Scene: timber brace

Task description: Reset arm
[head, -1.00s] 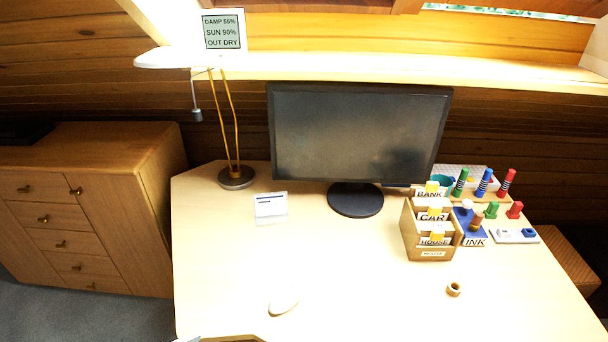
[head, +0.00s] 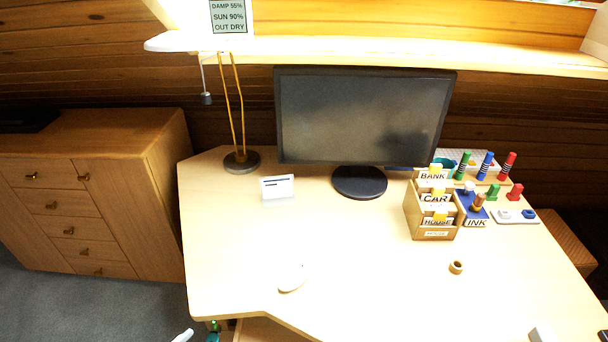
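No clear gripper shows in the head view. A small pale tip (head: 183,336) at the bottom edge, left of the desk, may be part of my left arm. A pale block (head: 540,334) and a dark piece (head: 603,336) at the bottom right may belong to my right arm. They are cut off by the frame, so I cannot tell whether either gripper is open or holds anything. The desk (head: 370,270) lies in front, with nothing of mine seen above its middle.
A monitor (head: 362,115), lamp base (head: 241,161), small card stand (head: 277,187), white mouse-like object (head: 292,278), card box (head: 433,232), ink pad (head: 477,222), several stamps and a small ring (head: 456,267) stand on the desk. A drawer cabinet (head: 80,200) is left. The desk's front middle is clear.

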